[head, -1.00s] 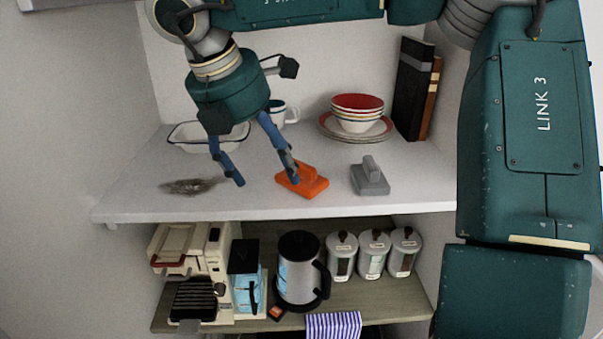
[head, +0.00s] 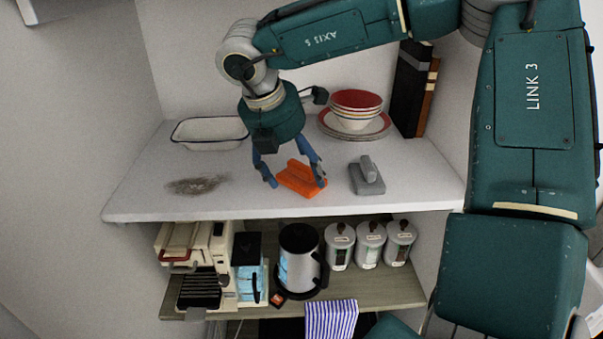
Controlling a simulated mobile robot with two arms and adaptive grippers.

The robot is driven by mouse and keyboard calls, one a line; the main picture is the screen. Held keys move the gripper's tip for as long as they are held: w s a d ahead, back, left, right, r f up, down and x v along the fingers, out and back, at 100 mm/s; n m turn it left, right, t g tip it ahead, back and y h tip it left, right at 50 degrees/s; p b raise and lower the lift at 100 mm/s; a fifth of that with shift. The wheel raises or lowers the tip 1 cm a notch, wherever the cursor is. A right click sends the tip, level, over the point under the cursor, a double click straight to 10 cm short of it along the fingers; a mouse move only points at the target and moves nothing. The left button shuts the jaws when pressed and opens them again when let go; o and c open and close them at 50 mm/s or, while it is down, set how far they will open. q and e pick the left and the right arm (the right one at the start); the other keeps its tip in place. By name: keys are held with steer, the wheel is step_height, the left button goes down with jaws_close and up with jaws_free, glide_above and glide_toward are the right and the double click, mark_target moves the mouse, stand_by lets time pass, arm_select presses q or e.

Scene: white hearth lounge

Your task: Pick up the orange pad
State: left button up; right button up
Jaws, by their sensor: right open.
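The orange pad (head: 299,178), a block with a raised handle, lies on the white upper shelf (head: 240,203) near its front edge. My right gripper (head: 296,184) is open, with its blue fingers pointing down on either side of the pad. The right finger overlaps the pad's right end in the picture, and the left finger is just off its left end. I cannot tell whether either finger touches it. My left gripper is not in view.
A grey pad (head: 367,177) lies close to the right of the orange one. Behind stand stacked bowls (head: 357,104), a white basin (head: 209,133) and dark books (head: 411,90). A kettle (head: 299,258) and canisters (head: 370,245) fill the shelf below.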

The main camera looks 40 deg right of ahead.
mark_target(301, 164)
steer(key=shift+a, duration=0.1)
steer(key=c, duration=1.5)
steer(key=shift+r+b, duration=0.55)
steer(key=shift+b, duration=0.15)
step_height(301, 164, up, 2)
steer(key=shift+r+b, duration=0.1)
steer(key=shift+b, duration=0.85)
steer(key=s+a+b, duration=0.7)
steer(key=s+a, duration=0.4)
steer(key=s, duration=0.3)
steer(key=shift+a+r, duration=0.15)
steer(key=shift+a, duration=0.1)
